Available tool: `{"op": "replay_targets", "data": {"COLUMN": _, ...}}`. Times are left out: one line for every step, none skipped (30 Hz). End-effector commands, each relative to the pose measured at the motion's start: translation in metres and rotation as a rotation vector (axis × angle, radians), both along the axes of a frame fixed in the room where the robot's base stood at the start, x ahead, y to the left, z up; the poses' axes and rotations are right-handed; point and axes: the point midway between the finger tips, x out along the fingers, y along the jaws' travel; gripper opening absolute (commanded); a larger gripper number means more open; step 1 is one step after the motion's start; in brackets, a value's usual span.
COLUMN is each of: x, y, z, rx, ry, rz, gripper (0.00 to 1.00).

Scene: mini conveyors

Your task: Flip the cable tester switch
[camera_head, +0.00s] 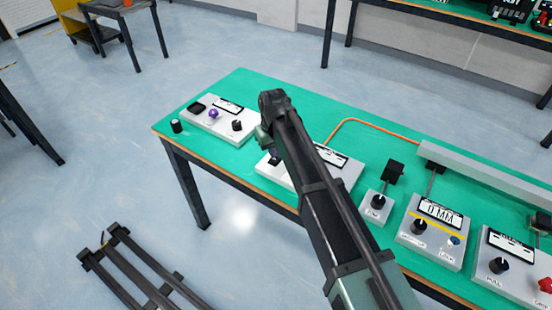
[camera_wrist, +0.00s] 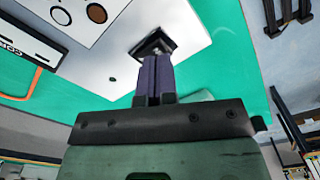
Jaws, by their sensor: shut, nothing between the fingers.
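The cable tester is a white box (camera_head: 345,176) on the green table, with a label plate and an orange cable at its back. My arm covers much of it in the head view. In the wrist view its white top (camera_wrist: 195,25) carries a black switch (camera_wrist: 152,42) near one edge. My gripper (camera_wrist: 154,62) is shut and empty, with its dark fingers together and their tips right at the switch. The fingers partly hide the switch, so I cannot tell whether they touch it or which way it is set.
Left of the tester is another white box (camera_head: 222,118) with a purple knob, and a small black cylinder (camera_head: 176,126) stands beside it. To the right are a small knob box (camera_head: 378,207), a gauge box (camera_head: 433,233) and a pull tester (camera_head: 510,268). A long grey bar (camera_head: 480,172) lies behind.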

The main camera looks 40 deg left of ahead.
Motion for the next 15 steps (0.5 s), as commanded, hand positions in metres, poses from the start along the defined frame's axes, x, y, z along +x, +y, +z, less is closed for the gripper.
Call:
{"op": "replay_targets", "data": {"x": 0.0000, "y": 0.0000, "z": -0.0016, "rx": 0.000, "ry": 0.000, "rz": 0.000, "gripper": 0.00}}
{"op": "replay_targets", "data": {"x": 0.0000, "y": 0.0000, "z": -0.0021, "rx": 0.000, "ry": 0.000, "rz": 0.000, "gripper": 0.00}}
{"op": "replay_targets", "data": {"x": 0.0000, "y": 0.0000, "z": -0.0027, "rx": 0.000, "ry": 0.000, "rz": 0.000, "gripper": 0.00}}
{"op": "replay_targets", "data": {"x": 0.0000, "y": 0.0000, "z": -0.0031, "rx": 0.000, "ry": 0.000, "rz": 0.000, "gripper": 0.00}}
{"op": "replay_targets", "data": {"x": 0.0000, "y": 0.0000, "z": -0.0036, "rx": 0.000, "ry": 0.000, "rz": 0.000, "gripper": 0.00}}
{"op": "replay_targets", "data": {"x": 0.0000, "y": 0.0000, "z": -0.0042, "rx": 0.000, "ry": 0.000, "rz": 0.000, "gripper": 0.00}}
{"op": "replay_targets", "data": {"x": 0.0000, "y": 0.0000, "z": -0.0046, "rx": 0.000, "ry": 0.000, "rz": 0.000, "gripper": 0.00}}
{"op": "replay_targets", "data": {"x": 0.0000, "y": 0.0000, "z": -0.0051, "rx": 0.000, "ry": 0.000, "rz": 0.000, "gripper": 0.00}}
{"op": "replay_targets", "data": {"x": 0.0000, "y": 0.0000, "z": -0.0057, "rx": 0.000, "ry": 0.000, "rz": 0.000, "gripper": 0.00}}
{"op": "replay_targets", "data": {"x": 0.0000, "y": 0.0000, "z": -0.0061, "rx": 0.000, "ry": 0.000, "rz": 0.000, "gripper": 0.00}}
{"op": "replay_targets", "data": {"x": 0.0000, "y": 0.0000, "z": -0.0066, "rx": 0.000, "ry": 0.000, "rz": 0.000, "gripper": 0.00}}
{"op": "replay_targets", "data": {"x": 0.0000, "y": 0.0000, "z": -0.0072, "rx": 0.000, "ry": 0.000, "rz": 0.000, "gripper": 0.00}}
{"op": "replay_targets", "data": {"x": 0.0000, "y": 0.0000, "z": -0.0076, "rx": 0.000, "ry": 0.000, "rz": 0.000, "gripper": 0.00}}
{"op": "replay_targets", "data": {"x": 0.0000, "y": 0.0000, "z": -0.0081, "rx": 0.000, "ry": 0.000, "rz": 0.000, "gripper": 0.00}}
{"op": "replay_targets", "data": {"x": 0.0000, "y": 0.0000, "z": -0.0087, "rx": 0.000, "ry": 0.000, "rz": 0.000, "gripper": 0.00}}
